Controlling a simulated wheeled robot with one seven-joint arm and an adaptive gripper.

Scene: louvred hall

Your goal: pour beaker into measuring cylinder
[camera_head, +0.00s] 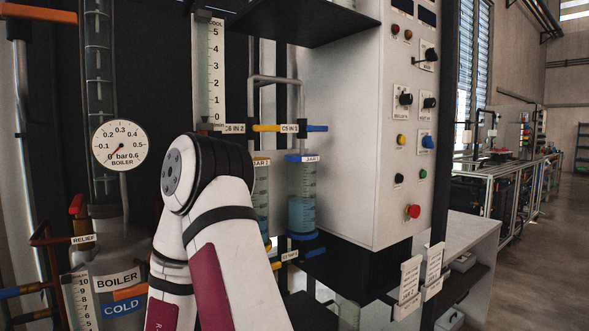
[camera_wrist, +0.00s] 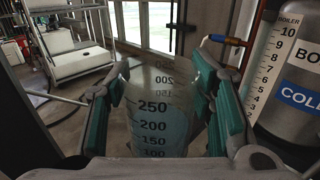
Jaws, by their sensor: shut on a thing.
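The clear beaker (camera_wrist: 155,122) fills the middle of the wrist view, with dark marks from 100 up to 250 on its near side. My gripper (camera_wrist: 162,88) is shut on it, with a teal pad on each side of the glass. The beaker looks about upright. A greyish tint shows inside it, but I cannot tell the liquid level for sure. In the head view my arm covers the lower middle, and the gripper and beaker are hidden. I cannot make out a separate measuring cylinder in either view.
A boiler (camera_head: 108,270) with a pressure gauge (camera_head: 119,145) stands left of my arm. A bench (camera_head: 470,240) is at right.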

